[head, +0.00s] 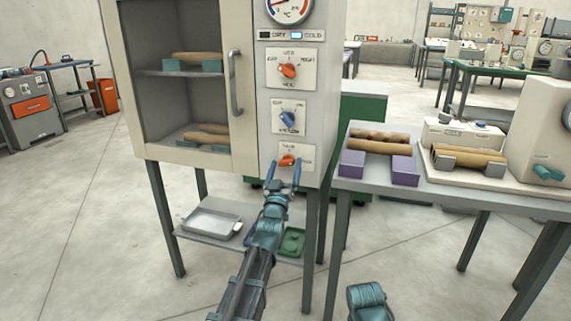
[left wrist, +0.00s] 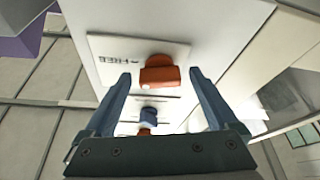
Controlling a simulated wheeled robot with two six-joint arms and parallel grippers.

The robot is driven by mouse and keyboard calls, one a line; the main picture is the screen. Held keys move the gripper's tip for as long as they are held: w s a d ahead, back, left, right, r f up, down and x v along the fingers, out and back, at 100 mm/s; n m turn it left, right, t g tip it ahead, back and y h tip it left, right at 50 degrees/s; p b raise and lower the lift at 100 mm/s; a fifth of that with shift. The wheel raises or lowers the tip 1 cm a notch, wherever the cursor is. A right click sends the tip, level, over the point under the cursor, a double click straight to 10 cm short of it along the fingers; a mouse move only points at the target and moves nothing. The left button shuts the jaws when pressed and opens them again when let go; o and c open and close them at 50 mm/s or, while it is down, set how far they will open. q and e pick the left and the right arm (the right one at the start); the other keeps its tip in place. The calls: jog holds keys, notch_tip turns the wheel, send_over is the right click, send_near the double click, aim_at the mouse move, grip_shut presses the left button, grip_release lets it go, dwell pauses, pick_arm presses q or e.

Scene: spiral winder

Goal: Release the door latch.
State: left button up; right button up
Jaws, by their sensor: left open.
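The cabinet (head: 218,160) has a glazed door (head: 180,157) with a vertical handle (head: 235,83), and the door looks shut. To its right is a panel with several knobs. The lowest is an orange knob (head: 288,160) on a white plate. My left gripper (head: 284,170) is at this knob, its fingers open on either side. In the left wrist view the orange knob (left wrist: 160,76) shows between the two apart fingers, on a plate with lettering. Whether a finger touches it, I cannot tell.
Above are a blue knob (head: 289,119), another orange knob (head: 288,71) and a dial (head: 290,8). A shelf under the cabinet holds a metal tray (head: 211,222) and a green tray (head: 292,242). A grey table (head: 455,197) with brown rolls on purple supports stands close at the right.

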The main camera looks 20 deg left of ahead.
pick_arm(q)
jog(key=c, duration=1.4)
jog(key=shift+o, duration=0.2)
jog(key=shift+a+m+h, duration=0.1)
jog(key=shift+m+h, duration=1.1)
jog(key=shift+m, duration=1.1)
jog(key=o, duration=1.4)
jog(key=shift+c, duration=0.2)
jog(key=b+v, duration=0.5)
jog(key=v, duration=0.8)
jog(key=shift+s+f+b, duration=0.25)
jog(key=shift+s+b, duration=0.1)
